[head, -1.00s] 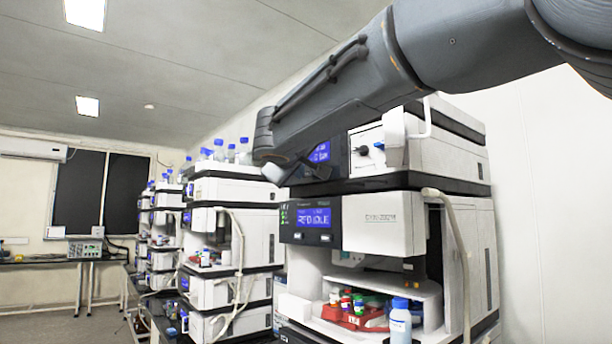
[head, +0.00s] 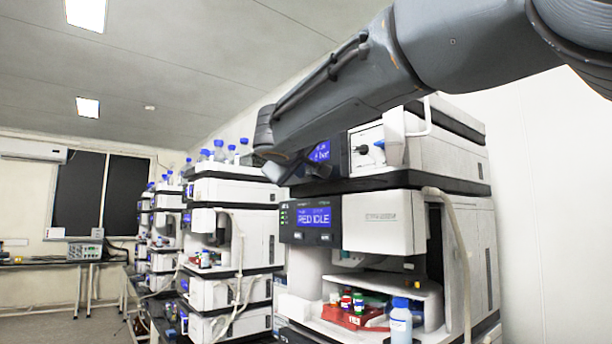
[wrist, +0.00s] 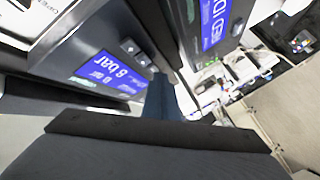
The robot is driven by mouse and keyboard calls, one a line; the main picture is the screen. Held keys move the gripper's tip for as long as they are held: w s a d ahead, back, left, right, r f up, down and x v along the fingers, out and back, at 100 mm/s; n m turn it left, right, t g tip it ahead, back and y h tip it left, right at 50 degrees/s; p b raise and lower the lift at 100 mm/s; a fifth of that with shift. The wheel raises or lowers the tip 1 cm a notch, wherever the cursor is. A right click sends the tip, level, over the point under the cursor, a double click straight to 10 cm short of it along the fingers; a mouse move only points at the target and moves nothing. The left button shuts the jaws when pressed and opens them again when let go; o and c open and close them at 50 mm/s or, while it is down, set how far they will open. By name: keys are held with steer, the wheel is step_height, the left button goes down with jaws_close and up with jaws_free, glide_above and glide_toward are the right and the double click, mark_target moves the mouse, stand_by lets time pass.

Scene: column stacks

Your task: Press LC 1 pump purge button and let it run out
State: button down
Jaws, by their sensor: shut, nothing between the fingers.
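The LC 1 pump (head: 455,150) is the white upper module of the nearest stack. Its dark front panel has a lit blue display (head: 320,152), partly hidden by my gripper in the head view. In the wrist view the blue display (wrist: 108,72) reads what looks like "8 bar", and small grey buttons (wrist: 130,47) sit beside it. My gripper (head: 312,168) is in front of this panel, low on it. In the wrist view its shut, empty fingers (wrist: 162,88) point at the panel edge close to the buttons. I cannot tell whether the tip touches a button.
Below the pump is a module with a blue display (head: 314,218) and an open bay holding coloured vials in a red rack (head: 350,316). A blue-capped bottle (head: 400,322) stands at its front. A pale hose (head: 458,250) hangs down the right side. Another stack (head: 235,190) stands farther left.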

steer(key=shift+s+a, duration=0.35)
steer(key=shift+a, duration=0.15)
steer(key=shift+b, duration=0.3)
steer(key=s+a+b, duration=0.1)
steer(key=a, duration=0.1)
steer(key=s+a+b, duration=0.1)
steer(key=a, duration=0.1)
steer(key=shift+s, duration=0.4)
stand_by(0.5)
